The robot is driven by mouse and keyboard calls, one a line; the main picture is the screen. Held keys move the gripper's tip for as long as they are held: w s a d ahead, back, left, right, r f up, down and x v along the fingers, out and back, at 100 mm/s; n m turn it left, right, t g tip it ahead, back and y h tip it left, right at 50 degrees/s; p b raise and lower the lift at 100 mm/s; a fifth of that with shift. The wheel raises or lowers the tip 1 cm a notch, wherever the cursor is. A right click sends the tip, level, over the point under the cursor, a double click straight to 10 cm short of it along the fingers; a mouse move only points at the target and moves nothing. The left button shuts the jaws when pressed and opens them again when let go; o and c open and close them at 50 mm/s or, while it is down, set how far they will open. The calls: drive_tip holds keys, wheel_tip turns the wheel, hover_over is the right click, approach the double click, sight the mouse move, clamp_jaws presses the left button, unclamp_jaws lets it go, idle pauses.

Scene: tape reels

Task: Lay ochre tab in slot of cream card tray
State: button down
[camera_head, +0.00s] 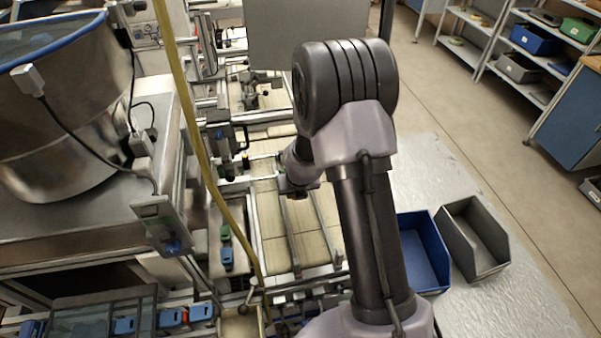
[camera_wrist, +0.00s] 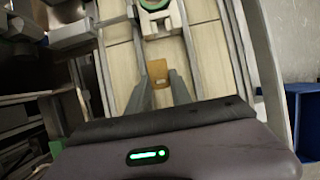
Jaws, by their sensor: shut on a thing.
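In the wrist view, my gripper (camera_wrist: 160,81) is shut on the ochre tab (camera_wrist: 157,69), a small tan-orange piece held between the two grey fingertips. The tab points away from my gripper over pale beige panels between metal rails. I cannot tell its height above them. Beyond the tab, at the top edge, is a pale piece with a green ring (camera_wrist: 154,4), partly cut off. I cannot make out the cream card tray or its slot with certainty in either view. In the head view, my arm's end is over the railed panels, and the tab cannot be made out.
In the head view, a blue bin (camera_head: 442,264) and a grey bin (camera_head: 461,246) stand right of my arm. A yellow cable (camera_head: 188,105) hangs left of the panels. A metal drum (camera_head: 50,125) stands at the left. Open floor lies to the right, before shelves.

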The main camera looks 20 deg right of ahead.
drive_tip(key=w+d+p, duration=0.3)
drive_tip(key=w+p, duration=0.4)
drive_tip(key=p, duration=0.6)
drive_tip(key=x, duration=0.1)
drive_tip(key=b+x, duration=0.1)
drive_tip(key=x, duration=0.1)
drive_tip(key=s+b+x, duration=0.1)
drive_tip(key=x, duration=0.1)
drive_tip(key=shift+w+d+f, duration=0.1)
drive_tip(key=shift+f, duration=0.25)
drive_tip(key=c, duration=1.1)
unclamp_jaws()
drive_tip(key=shift+c, duration=0.2)
